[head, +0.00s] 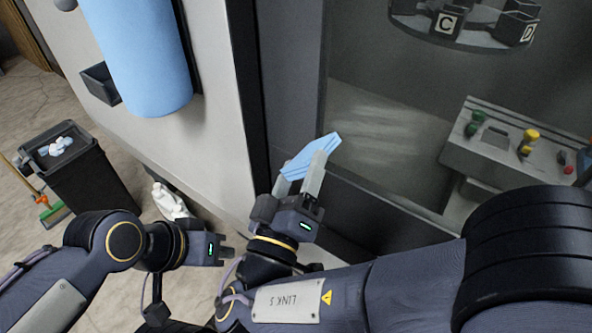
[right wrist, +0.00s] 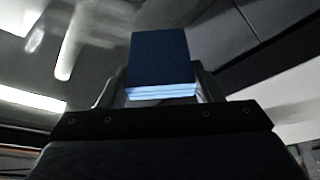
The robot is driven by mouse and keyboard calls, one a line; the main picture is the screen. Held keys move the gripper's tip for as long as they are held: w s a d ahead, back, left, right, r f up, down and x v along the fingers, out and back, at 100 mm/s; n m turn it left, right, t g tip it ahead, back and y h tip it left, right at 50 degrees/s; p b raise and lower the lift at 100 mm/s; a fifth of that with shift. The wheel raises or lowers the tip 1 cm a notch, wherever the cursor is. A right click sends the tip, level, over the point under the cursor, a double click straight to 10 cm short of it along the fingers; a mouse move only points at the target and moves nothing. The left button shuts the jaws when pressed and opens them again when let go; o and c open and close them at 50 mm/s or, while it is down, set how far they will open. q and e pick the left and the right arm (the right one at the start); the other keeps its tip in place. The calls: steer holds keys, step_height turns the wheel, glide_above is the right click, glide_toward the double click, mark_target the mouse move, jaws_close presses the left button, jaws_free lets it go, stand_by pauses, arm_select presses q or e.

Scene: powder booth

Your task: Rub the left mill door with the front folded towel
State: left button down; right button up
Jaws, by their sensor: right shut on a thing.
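My right gripper (head: 301,172) is shut on a light blue folded towel (head: 313,154), which sticks up beyond its fingertips. In the right wrist view the towel (right wrist: 160,62) stands between the fingers, its face dark and its folded edges pale blue. The towel is in front of the mill's glazed door (head: 375,125), near its dark left frame. A pale streaky smear shows on or behind the glass. I cannot tell whether the towel touches the door. My left gripper (head: 228,252) is low at the left, away from the door, with nothing visible in it.
Behind the glass are a round carrier (head: 455,38) with lettered pots and a grey control box (head: 505,150) with coloured knobs.

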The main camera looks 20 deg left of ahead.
steer(key=shift+w+d+b, duration=0.25)
steer(key=shift+w+b, duration=0.1)
steer(key=shift+w, duration=0.3)
stand_by(0.6)
steer(key=shift+s+d+b, duration=0.35)
steer(key=shift+d+b, duration=0.3)
steer(key=shift+d, duration=0.2)
steer(key=shift+s+d+b, duration=0.35)
steer(key=shift+d+b, duration=0.3)
steer(key=shift+d, duration=0.15)
steer(key=s+d+b, duration=0.3)
steer(key=d+b, duration=0.2)
steer(key=d, duration=0.5)
steer(key=shift+d, duration=0.3)
